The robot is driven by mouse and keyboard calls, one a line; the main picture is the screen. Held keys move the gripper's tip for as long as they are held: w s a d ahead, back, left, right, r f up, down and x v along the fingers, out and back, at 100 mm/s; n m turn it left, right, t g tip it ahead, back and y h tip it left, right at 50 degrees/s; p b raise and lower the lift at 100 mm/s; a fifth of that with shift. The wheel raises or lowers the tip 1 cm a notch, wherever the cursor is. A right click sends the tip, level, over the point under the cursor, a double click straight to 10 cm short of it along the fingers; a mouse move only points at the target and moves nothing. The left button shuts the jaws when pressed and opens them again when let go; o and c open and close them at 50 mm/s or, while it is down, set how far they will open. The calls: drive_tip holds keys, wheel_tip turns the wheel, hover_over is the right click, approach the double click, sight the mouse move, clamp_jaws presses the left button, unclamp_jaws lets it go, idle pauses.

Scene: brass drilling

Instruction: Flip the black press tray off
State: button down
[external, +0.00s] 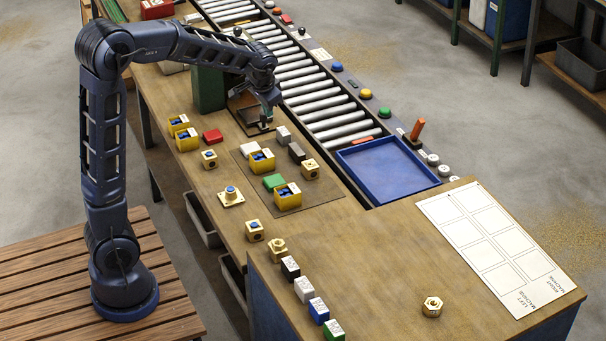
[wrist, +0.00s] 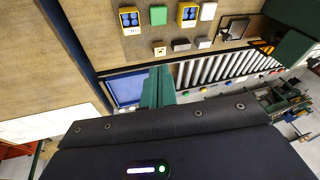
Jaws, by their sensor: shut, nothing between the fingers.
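The black press tray (external: 243,104) is a small dark-edged frame on the bench in front of the green press (external: 208,88). It also shows at the top right of the wrist view (wrist: 234,29). My gripper (external: 269,97) is beside and partly over the tray's roller side in the external view, hiding some of it. Its green fingers (wrist: 157,86) are shut and empty. I cannot tell whether they touch the tray.
A roller conveyor (external: 309,88) with coloured buttons runs along the bench, ending at a blue tray (external: 388,165). Yellow boxes (external: 262,161), brass parts (external: 310,169) and coloured blocks stand on and around a dark mat. A white marked board (external: 490,240) lies at right.

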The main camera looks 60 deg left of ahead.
drive_tip(key=w+a+f+g+y, duration=0.1)
drive_tip(key=w+a+f+y, duration=0.1)
drive_tip(key=w+a+f, duration=0.4)
drive_tip(key=w+a+f+m+y, duration=0.1)
drive_tip(key=w+a+f+y, duration=0.1)
drive_tip(key=w+a+f, duration=0.4)
drive_tip(key=w+a+f+m+g+y, duration=0.1)
drive_tip(key=w+a+f, duration=0.5)
drive_tip(key=a+f, duration=0.7)
drive_tip(key=shift+w+a+g+y, duration=0.1)
drive_tip(key=shift+a+g+y, duration=0.2)
drive_tip(key=shift+a+y, duration=0.75)
drive_tip(key=shift+a+h, duration=0.3)
drive_tip(key=shift+h, duration=0.05)
approach(269, 119)
wheel_tip(269, 119, down, 4)
drive_tip(key=shift+w+a+r, duration=0.1)
drive_tip(key=shift+a, duration=0.05)
drive_tip(key=a, duration=0.3)
drive_tip(key=shift+a, duration=0.5)
